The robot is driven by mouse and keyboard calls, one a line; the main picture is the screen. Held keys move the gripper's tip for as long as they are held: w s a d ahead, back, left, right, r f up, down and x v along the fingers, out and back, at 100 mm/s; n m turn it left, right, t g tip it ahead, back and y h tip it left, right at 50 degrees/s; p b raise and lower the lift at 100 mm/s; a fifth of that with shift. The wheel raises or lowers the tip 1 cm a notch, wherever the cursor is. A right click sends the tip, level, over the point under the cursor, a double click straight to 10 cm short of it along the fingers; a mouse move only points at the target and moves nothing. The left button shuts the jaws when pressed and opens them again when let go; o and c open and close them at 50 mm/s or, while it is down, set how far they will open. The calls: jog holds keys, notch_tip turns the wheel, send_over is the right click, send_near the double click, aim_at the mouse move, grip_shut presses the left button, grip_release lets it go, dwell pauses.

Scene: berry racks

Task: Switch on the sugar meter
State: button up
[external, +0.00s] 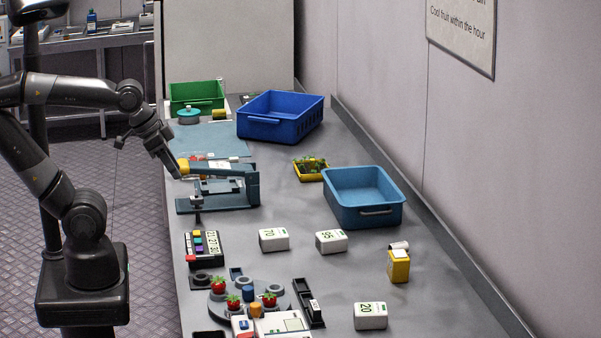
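A white boxy device (283,325) with a grey panel and small blue and red parts sits at the bottom edge, partly cut off. It may be the sugar meter, but no label or lit display is readable. A dark keypad unit (204,247) with coloured keys and numbers stands farther back on the left side of the bench. My gripper (176,172) points down at the bench's left edge, beside the yellow end of a blue lever arm (222,170). It is well away from the white device. Its fingers are too small to tell open from shut, or whether they touch the lever.
A round grey turntable (218,309) with strawberries stands beside the white device. White numbered blocks (273,239) and a yellow container (398,267) stand on the bench. Blue bins (362,211) and a green crate (196,92) are farther back.

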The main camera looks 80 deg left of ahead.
jog(key=shift+w+d+r, duration=0.1)
jog(key=shift+w+d, duration=0.05)
jog(key=shift+w, duration=0.05)
jog(key=c, duration=0.3)
jog(key=w+d+r+m, duration=0.1)
jog(key=w+d, duration=0.1)
jog(key=w+d+m, duration=0.2)
jog(key=d, duration=0.1)
jog(key=w+d+r+m, duration=0.1)
jog(key=w+d, duration=0.1)
jog(key=d, duration=0.1)
jog(key=shift+w+r+m+g+h, duration=0.3)
jog(key=shift+r+m+g, duration=0.05)
jog(key=shift+m+g, duration=0.05)
grip_shut()
jog(key=w+d+f+m+g+h, duration=0.1)
jog(key=d+m, duration=0.5)
jog(key=d, duration=1.2)
jog(key=w+d+f+m+g+h, duration=0.1)
jog(key=d+m, duration=0.6)
jog(key=d, duration=1.2)
jog(key=shift+w+f+g+h, duration=0.4)
jog(key=shift+w+f+g, duration=0.55)
jog(key=shift+g, duration=0.15)
